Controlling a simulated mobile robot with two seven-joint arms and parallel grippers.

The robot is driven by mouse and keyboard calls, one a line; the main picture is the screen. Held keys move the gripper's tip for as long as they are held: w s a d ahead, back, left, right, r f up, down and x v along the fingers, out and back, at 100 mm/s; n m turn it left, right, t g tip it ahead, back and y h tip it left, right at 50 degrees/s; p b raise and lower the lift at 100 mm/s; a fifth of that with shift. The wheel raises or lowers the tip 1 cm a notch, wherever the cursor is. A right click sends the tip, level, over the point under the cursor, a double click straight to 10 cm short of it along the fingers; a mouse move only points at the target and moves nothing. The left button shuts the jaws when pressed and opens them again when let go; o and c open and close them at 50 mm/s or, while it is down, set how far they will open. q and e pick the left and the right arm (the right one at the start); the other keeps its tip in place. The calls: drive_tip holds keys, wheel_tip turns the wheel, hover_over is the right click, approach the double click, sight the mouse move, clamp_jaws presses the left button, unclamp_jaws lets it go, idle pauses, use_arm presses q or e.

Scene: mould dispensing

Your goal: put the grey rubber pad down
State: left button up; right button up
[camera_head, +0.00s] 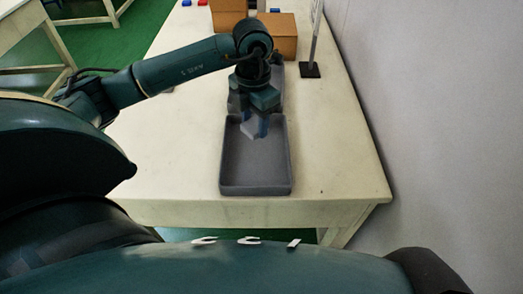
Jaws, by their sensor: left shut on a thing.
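My left gripper (257,125) points down over the near grey tray (255,188) on the table. It is shut on the grey rubber pad (249,131), a small light grey piece that shows below the jaws, within the outline of the tray's far half. The gripper hides part of the pad, and I cannot tell whether the pad touches the tray floor. My right gripper is not in view.
A second grey tray (277,87) lies behind, partly hidden by my arm. Brown boxes (279,35) stand at the back. A thin upright plate on a black base (309,70) stands at right. The pale table (335,150) is clear to the right of the near tray.

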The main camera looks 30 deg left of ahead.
use_arm(q)
drive_tip(key=shift+w+n, duration=0.15)
drive_tip(key=shift+n, duration=0.15)
hover_over(256, 156)
wheel_tip(256, 156, down, 5)
drive_tip(key=shift+f, duration=0.2)
wheel_tip(256, 156, down, 4)
drive_tip(key=shift+f, duration=0.15)
drive_tip(key=shift+f, duration=0.2)
drive_tip(key=o, duration=1)
